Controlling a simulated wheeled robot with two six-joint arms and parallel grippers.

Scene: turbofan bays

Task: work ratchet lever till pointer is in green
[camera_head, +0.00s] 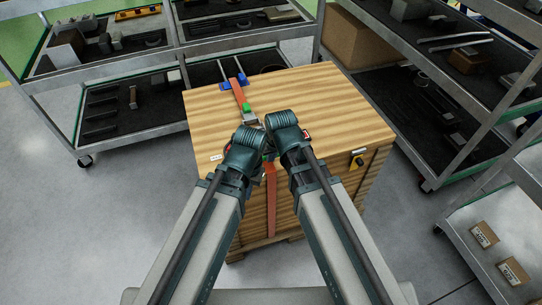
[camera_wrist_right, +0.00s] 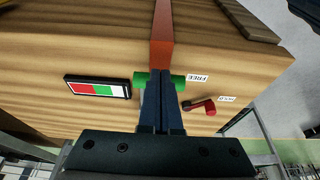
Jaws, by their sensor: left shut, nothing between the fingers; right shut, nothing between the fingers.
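A wooden crate (camera_head: 330,100) carries an orange strap (camera_head: 240,92) with a metal ratchet (camera_head: 250,118) on top. The right wrist view shows the strap (camera_wrist_right: 163,25), a green bar (camera_wrist_right: 146,79) across it, and a gauge (camera_wrist_right: 97,88) with red, green and white fields. I cannot make out its pointer. My right gripper (camera_wrist_right: 158,80) is shut and empty, its fingertips in front of the green bar; contact is unclear. My left gripper (camera_head: 252,152) is shut and empty, lower and left of my right gripper (camera_head: 284,130). Both partly hide the ratchet area.
A small red-handled lever (camera_wrist_right: 205,106) sits right of the green bar, near labels reading FREE (camera_wrist_right: 198,77) and HOLD. A yellow-black fitting (camera_head: 357,162) is on the crate's side. Loaded shelf carts stand at back left (camera_head: 80,140) and right (camera_head: 450,90). Floor at left is clear.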

